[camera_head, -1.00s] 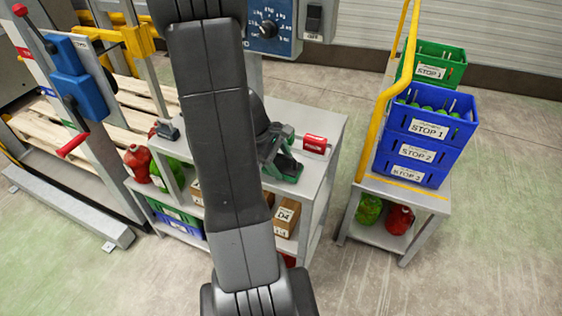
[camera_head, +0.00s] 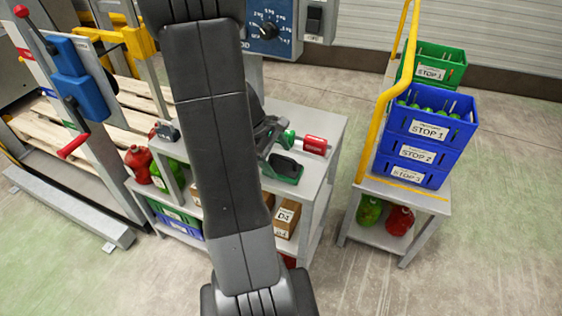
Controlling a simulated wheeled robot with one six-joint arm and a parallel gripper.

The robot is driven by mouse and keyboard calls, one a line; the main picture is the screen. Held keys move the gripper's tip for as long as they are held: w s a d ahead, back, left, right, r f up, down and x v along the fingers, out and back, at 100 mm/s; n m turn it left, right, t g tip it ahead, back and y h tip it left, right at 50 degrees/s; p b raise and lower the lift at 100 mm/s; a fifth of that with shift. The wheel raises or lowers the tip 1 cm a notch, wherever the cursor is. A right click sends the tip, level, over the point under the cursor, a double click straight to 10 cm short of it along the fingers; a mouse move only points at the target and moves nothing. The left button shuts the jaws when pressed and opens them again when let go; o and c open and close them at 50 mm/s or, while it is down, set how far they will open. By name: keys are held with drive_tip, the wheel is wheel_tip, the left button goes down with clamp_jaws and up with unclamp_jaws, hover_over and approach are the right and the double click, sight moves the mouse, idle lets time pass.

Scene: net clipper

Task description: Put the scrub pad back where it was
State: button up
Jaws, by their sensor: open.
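My gripper (camera_head: 270,136) is partly hidden behind my own arm, over the grey table (camera_head: 333,125). Its jaws are open, and I see nothing held between them. A dark green, flat piece with a black top (camera_head: 284,167) lies on the table just below and right of the gripper in the picture, apparently apart from it. It may be the scrub pad, but I cannot tell for sure. A small bright green part (camera_head: 288,138) shows beside the gripper. A red item with a pale label (camera_head: 314,145) is right of it, near the table's right edge.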

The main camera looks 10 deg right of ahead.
drive_tip(key=v, duration=0.9)
drive_tip(key=shift+r, duration=0.15)
idle(0.9)
